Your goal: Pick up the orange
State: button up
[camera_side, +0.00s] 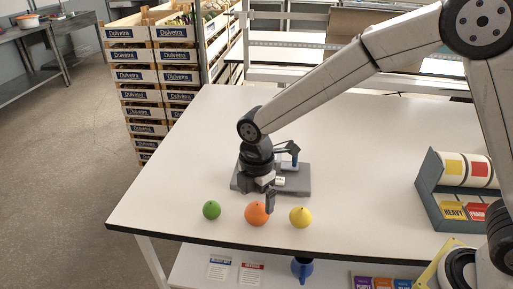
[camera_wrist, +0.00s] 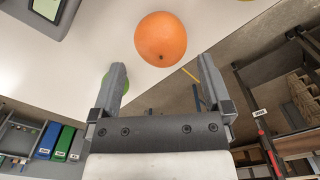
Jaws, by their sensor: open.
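The orange (camera_side: 255,215) rests on the white table between a green fruit (camera_side: 211,210) and a yellow fruit (camera_side: 301,217). My gripper (camera_side: 270,200) is just above and behind it in the side view, and one finger overlaps its right edge there. In the wrist view the orange (camera_wrist: 160,38) lies beyond the fingertips, roughly centred between them, and nothing is between the fingers of my open gripper (camera_wrist: 162,68). The green fruit (camera_wrist: 125,84) is partly hidden behind the left finger. I cannot tell the exact gap to the orange.
A grey flat device (camera_side: 303,183) stands on the table (camera_side: 190,150) behind the gripper. A grey rack with labelled rolls (camera_side: 450,205) is at the right. The table's front edge runs close in front of the fruits. Stacked crates (camera_side: 140,75) stand beyond the table.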

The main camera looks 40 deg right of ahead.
aim_at(257, 204)
jog(key=shift+f, duration=0.1)
jog(key=shift+f, duration=2.5)
jog(key=c, duration=1.1)
jog(key=shift+o, duration=0.2)
jog(key=shift+r, duration=0.1)
